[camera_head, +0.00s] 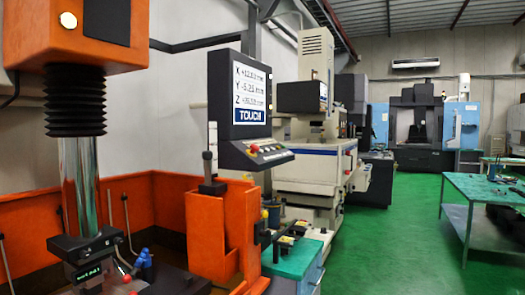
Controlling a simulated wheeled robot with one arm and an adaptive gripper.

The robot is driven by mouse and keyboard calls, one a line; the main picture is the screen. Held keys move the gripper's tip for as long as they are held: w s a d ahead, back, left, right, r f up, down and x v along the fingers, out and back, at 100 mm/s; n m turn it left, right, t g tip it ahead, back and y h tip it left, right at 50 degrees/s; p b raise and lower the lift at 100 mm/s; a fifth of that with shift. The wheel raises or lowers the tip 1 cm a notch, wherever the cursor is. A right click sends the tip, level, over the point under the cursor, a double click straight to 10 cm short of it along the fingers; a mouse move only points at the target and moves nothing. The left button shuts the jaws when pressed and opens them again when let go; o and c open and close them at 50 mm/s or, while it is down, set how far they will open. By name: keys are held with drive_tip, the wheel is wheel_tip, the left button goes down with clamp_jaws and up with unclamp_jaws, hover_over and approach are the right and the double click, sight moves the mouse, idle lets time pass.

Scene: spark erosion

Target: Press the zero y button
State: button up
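A dark control console (228,112) stands on an orange pedestal in the middle left. Its screen (252,93) shows X, Y and Z readouts in mm, with a blue "TOUCH" bar below. Under the screen a sloped button panel (262,154) carries several small buttons and a red knob (254,148). The buttons are too small to read, so I cannot tell which one is zero y. My gripper is not in view.
At the left, an orange machine head (98,30) with black bellows (76,101) and a chrome column (80,185) stands over an orange-walled tank (160,205). A green-topped bench (298,257) is right of the pedestal. Green floor (395,240) is open at the right, before a green table (485,188).

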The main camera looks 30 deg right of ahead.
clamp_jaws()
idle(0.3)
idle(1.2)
